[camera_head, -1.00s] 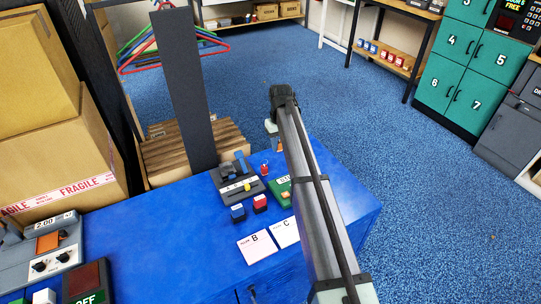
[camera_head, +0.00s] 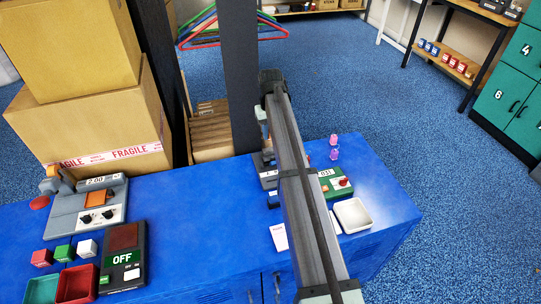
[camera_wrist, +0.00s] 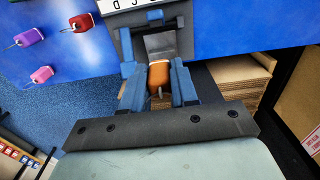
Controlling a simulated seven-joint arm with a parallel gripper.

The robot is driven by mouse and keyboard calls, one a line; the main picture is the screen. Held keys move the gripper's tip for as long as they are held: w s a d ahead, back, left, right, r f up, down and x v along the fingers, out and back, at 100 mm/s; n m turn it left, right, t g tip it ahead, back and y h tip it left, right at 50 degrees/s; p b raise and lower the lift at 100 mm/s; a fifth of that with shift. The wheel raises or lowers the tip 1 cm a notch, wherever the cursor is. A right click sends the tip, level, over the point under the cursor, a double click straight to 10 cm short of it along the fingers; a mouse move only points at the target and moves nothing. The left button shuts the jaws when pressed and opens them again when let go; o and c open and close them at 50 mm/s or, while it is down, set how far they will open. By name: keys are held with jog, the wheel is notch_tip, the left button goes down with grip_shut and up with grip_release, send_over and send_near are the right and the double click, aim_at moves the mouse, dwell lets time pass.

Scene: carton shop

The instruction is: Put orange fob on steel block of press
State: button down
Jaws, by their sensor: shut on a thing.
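My gripper (camera_wrist: 157,70) has blue fingers in the wrist view and is shut on the orange fob (camera_wrist: 159,78), with a thin pin showing at the fob's near end. The fob is at the front of a dark grey and blue device, apparently the press (camera_wrist: 123,48), with a bare steel block (camera_wrist: 160,45) just beyond the fob. I cannot tell whether fob and block touch. In the head view the arm covers most of the press (camera_head: 267,179) and the fob cannot be made out clearly.
Pink-purple fobs (camera_head: 334,140) and a green box (camera_head: 337,183) stand right of the arm, with a white tray (camera_head: 352,215) in front. A grey machine (camera_head: 88,206), an OFF panel (camera_head: 122,262) and small cubes (camera_head: 64,253) are at left. Cartons (camera_head: 100,120) stand behind.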

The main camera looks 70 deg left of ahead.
aim_at(271, 151)
jog(key=shift+f, duration=4.75)
jog(key=shift+f, duration=0.1)
jog(key=c, duration=0.9)
grip_release()
jog(key=shift+o, duration=0.2)
notch_tip(271, 151, up, 12)
jog(key=shift+r, duration=0.1)
